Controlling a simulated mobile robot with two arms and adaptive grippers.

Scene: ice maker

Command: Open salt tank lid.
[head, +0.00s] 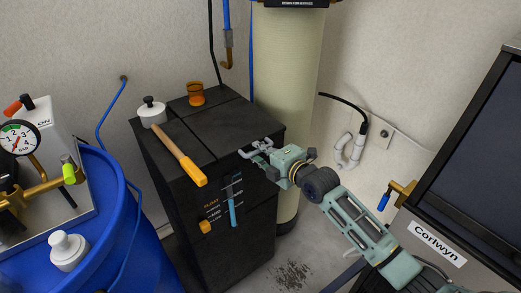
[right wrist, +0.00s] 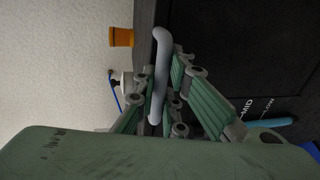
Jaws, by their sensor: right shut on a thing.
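The black salt tank (head: 247,245) stands against the wall. Its dark lid (head: 222,125) lies flat and looks closed on top. A grey bar handle (right wrist: 158,95) sits at the lid's front right edge. My right gripper (head: 261,150) is at that edge, with its fingers shut on the handle. In the right wrist view, the fingers of my right gripper (right wrist: 161,100) lie on both sides of the handle, which runs between them. The gripper hides part of the handle in the head view. My left gripper is not in view.
A yellow-handled tool (head: 183,158), a white knob-topped cap (head: 152,112) and an orange cup (head: 195,94) sit on the tank top. A blue barrel (head: 95,235) stands left, a cream cylinder (head: 283,75) behind. A dark screen unit (head: 480,150) stands right.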

